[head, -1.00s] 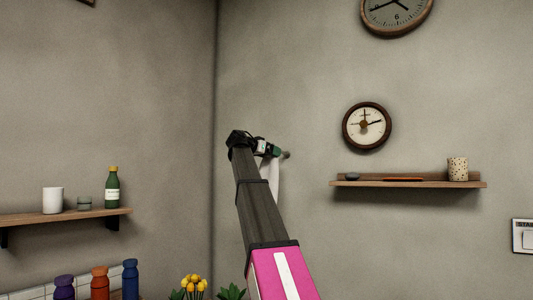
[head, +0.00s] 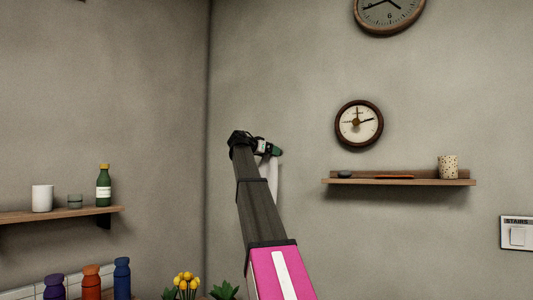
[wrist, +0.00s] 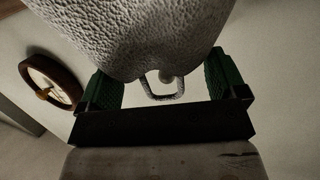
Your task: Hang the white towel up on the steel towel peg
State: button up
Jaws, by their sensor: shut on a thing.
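The white towel (head: 273,178) hangs down below my gripper (head: 275,150) in the head view, partly behind my arm. In the wrist view the towel's pale, bumpy cloth (wrist: 130,35) fills the top middle, between the green fingers of my gripper (wrist: 163,80). My gripper is shut on the towel. A small loop (wrist: 152,90) shows below the cloth. In the head view the peg is hidden by the gripper.
A wall shelf (head: 398,182) with a speckled cup (head: 448,167) is to the right, below a round clock (head: 359,124). Another shelf (head: 60,215) at left holds a mug, a glass and a green bottle (head: 103,187). The wall around my gripper is bare.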

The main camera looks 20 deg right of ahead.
jog(key=shift+w+d+f, duration=0.25)
jog(key=shift+w+d, duration=0.25)
jog(key=shift+d, duration=0.1)
jog(key=shift+w+d+f, duration=0.3)
jog(key=shift+w+d, duration=0.15)
jog(key=shift+d, duration=0.2)
jog(key=shift+w+d+f, duration=0.25)
jog(key=shift+w+d, duration=0.25)
jog(key=shift+d, duration=0.1)
jog(key=o, duration=0.9)
jog(key=shift+a, duration=0.1)
jog(key=v, duration=1)
jog(key=shift+s+a, duration=0.15)
jog(key=shift+a, duration=0.1)
